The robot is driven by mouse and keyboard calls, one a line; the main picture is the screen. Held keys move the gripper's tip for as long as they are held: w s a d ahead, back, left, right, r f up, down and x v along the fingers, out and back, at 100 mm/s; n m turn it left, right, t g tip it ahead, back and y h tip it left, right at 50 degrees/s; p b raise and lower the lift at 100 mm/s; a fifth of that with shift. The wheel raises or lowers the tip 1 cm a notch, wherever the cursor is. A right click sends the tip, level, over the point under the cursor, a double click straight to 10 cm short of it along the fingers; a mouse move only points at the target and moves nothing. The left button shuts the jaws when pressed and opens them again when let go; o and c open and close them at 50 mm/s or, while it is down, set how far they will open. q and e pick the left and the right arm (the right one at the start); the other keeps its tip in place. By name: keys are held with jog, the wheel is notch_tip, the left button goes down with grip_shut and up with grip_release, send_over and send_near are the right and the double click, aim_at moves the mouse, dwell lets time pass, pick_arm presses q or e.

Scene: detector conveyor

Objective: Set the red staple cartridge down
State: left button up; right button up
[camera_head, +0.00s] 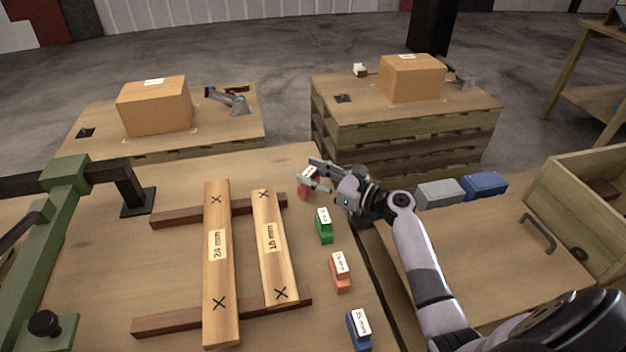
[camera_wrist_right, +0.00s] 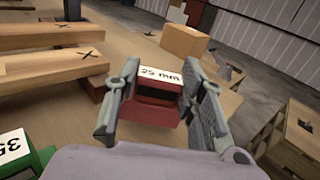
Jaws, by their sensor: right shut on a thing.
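My right gripper (camera_head: 318,176) is shut on the red staple cartridge (camera_head: 303,191) near the far right edge of the workbench. In the right wrist view the cartridge (camera_wrist_right: 155,97) sits between the two fingers of the gripper (camera_wrist_right: 165,110), with its white "25 mm" label facing up. I cannot tell whether its underside touches the bench. The left gripper does not show.
A green cartridge (camera_head: 324,226), an orange cartridge (camera_head: 340,272) and a blue cartridge (camera_head: 359,330) stand in a row along the bench's right side. Two labelled planks (camera_head: 217,275) lie on crosspieces to the left. Bare bench lies behind the planks.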

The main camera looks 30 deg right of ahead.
jog(key=shift+f, duration=0.6)
jog(key=o, duration=1.2)
jog(key=shift+f, duration=0.1)
jog(key=shift+c, duration=0.2)
jog(key=shift+r, duration=0.2)
jog(key=b+v, duration=0.1)
jog(key=v, duration=1.1)
